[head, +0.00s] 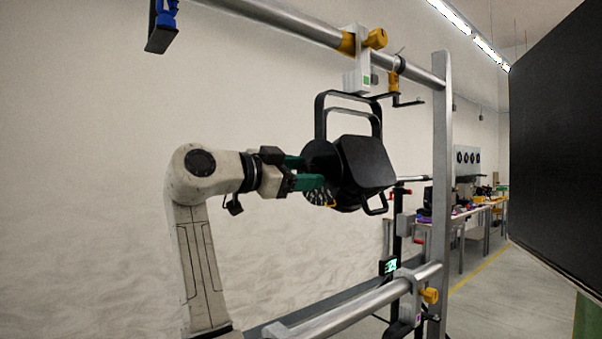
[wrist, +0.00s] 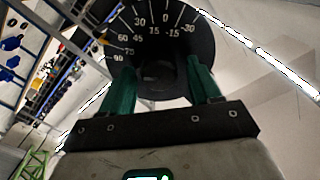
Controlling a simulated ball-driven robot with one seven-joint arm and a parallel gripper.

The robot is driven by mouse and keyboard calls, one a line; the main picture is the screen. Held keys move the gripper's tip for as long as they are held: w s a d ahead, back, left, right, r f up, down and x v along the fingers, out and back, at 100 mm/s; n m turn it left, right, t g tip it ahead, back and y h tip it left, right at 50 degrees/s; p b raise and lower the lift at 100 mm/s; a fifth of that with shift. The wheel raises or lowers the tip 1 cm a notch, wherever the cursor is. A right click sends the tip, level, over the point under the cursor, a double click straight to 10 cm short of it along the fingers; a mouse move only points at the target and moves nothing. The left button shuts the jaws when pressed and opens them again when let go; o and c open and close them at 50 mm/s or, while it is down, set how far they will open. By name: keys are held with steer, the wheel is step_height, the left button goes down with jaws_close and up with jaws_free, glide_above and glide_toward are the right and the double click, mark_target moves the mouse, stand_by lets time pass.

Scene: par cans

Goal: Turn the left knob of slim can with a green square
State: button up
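The slim can (head: 365,160) is a black lamp hanging in a black yoke from the upper rail. A small green square (head: 366,79) marks its clamp. My gripper (head: 311,171) has green fingers and is at the can's left side, pointing at it. In the wrist view a black round dial (wrist: 178,40) with white angle numbers faces my gripper (wrist: 163,68). The two fingers stand apart, one on each side of the dial's lower middle. The left knob is not clearly distinguishable in the dark area between them. I cannot tell whether the fingers touch anything.
The upper rail (head: 270,14), lower rail (head: 370,301) and upright post (head: 440,150) frame the can. A green-lit sign (head: 389,265) sits below. A large dark panel (head: 555,140) stands at the right. Work tables (head: 470,212) stand farther back.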

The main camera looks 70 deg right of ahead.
steer(key=b+v, duration=0.1)
steer(key=v, duration=1)
steer(key=shift+s, duration=0.1)
stand_by(0.5)
